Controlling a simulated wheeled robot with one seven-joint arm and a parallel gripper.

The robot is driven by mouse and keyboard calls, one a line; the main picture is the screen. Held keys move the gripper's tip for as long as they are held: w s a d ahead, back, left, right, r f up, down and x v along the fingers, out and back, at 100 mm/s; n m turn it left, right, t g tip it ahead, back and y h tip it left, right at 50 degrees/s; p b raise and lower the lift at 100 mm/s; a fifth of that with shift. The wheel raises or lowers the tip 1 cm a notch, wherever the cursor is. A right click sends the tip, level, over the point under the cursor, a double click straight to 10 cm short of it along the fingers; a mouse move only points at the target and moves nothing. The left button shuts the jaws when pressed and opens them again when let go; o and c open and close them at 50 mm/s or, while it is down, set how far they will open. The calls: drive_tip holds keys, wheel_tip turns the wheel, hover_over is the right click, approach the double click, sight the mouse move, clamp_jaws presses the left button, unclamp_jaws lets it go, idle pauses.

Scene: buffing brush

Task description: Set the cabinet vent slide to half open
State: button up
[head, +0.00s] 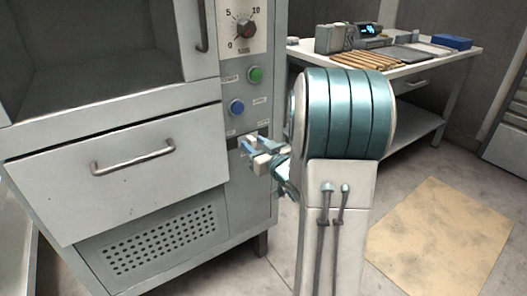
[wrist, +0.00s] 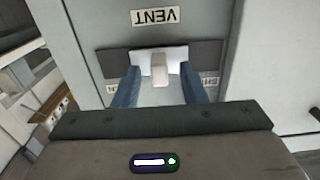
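The cabinet (head: 215,165) stands on the left in the head view. The vent slide (wrist: 159,70) shows in the wrist view as a white plate with a raised knob, near the middle of a dark track (wrist: 207,55). An upside-down VENT label (wrist: 156,17) is above it; partly covered end labels are at its left and right, the right one starting "SH". My gripper (wrist: 160,82) is open, its two blue fingers on either side of the knob with gaps showing. In the head view my gripper (head: 257,152) is at the cabinet's right panel and hides the slide.
A green button (head: 255,74), a blue button (head: 236,107) and a dial (head: 245,28) sit above my gripper. A drawer with a handle (head: 133,157) juts out to the left. A bench (head: 440,62) with tools stands behind right. A floor mat (head: 440,240) lies right.

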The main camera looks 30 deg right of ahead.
drive_tip(key=s+d+b, duration=0.1)
drive_tip(key=s+b, duration=0.5)
drive_tip(key=s, duration=0.7)
drive_tip(key=shift+s+d, duration=0.2)
drive_tip(key=shift+d, duration=0.1)
